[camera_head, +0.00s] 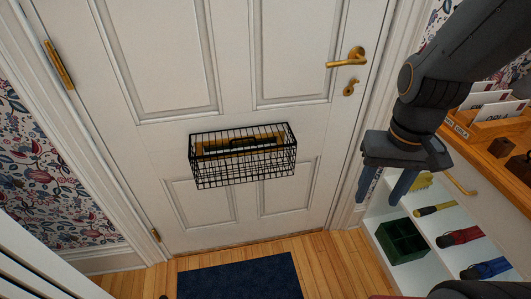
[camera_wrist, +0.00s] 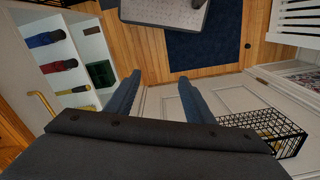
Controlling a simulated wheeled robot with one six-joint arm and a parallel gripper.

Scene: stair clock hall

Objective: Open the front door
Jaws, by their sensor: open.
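The white panelled front door (camera_head: 225,60) is shut in its frame in the head view; its lower part also shows in the wrist view (camera_wrist: 180,125). A brass lever handle (camera_head: 347,59) is on its right side, with a brass lock piece (camera_head: 350,88) just below. Brass hinges (camera_head: 59,65) are on the left edge. A black wire basket (camera_head: 243,155) is fixed to the door at mid-height. My gripper (camera_head: 383,187) is open and empty, pointing down, right of the door and lower than the handle. In the wrist view its blue fingers (camera_wrist: 160,95) are apart with nothing between them.
A white shelf unit (camera_head: 405,260) with a green crate (camera_head: 402,240) and umbrellas (camera_head: 459,237) stands at right. Above it is a wooden top with a letter holder (camera_head: 495,125). A dark blue mat (camera_head: 240,278) lies on the wooden floor before the door.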

